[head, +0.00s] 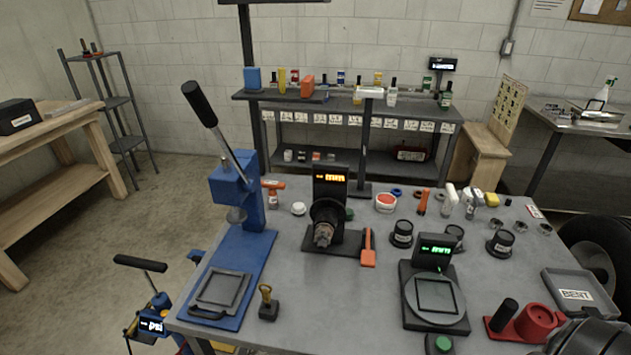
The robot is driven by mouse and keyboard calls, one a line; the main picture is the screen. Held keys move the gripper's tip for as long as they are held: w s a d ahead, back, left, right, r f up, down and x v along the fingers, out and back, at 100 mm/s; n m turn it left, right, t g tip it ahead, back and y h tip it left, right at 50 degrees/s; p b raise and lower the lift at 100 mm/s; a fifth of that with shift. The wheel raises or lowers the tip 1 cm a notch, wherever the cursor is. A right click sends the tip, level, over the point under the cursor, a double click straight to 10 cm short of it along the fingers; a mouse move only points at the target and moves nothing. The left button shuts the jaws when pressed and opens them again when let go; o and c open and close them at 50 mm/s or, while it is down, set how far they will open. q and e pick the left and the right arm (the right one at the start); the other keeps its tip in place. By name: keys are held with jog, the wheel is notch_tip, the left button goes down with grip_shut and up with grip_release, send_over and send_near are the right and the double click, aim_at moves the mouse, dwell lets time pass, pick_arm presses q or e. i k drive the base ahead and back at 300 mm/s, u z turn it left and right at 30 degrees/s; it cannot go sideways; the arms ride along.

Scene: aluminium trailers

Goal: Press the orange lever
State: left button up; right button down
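The orange lever (368,247) stands upright at the right side of a black device (325,225) in the middle of the grey table. The device has a lit orange display on top and a dark round chuck-like part at its front. The lever's lower end is a wider orange block near the device's base plate. Nothing touches the lever. Neither of my grippers can be made out. A dark rounded part at the bottom right corner may belong to my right arm, but no fingers show there.
A blue press (242,225) with a long black-gripped handle stands left of the device. A black scale (435,285) with a green display stands to the right. A small yellow-handled tool (268,302) sits in front. Black cups (402,234) stand right of the lever.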

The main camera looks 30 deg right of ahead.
aim_at(368, 256)
jog(key=u, duration=0.35)
jog(key=k, duration=0.2)
jog(key=z, duration=1.1)
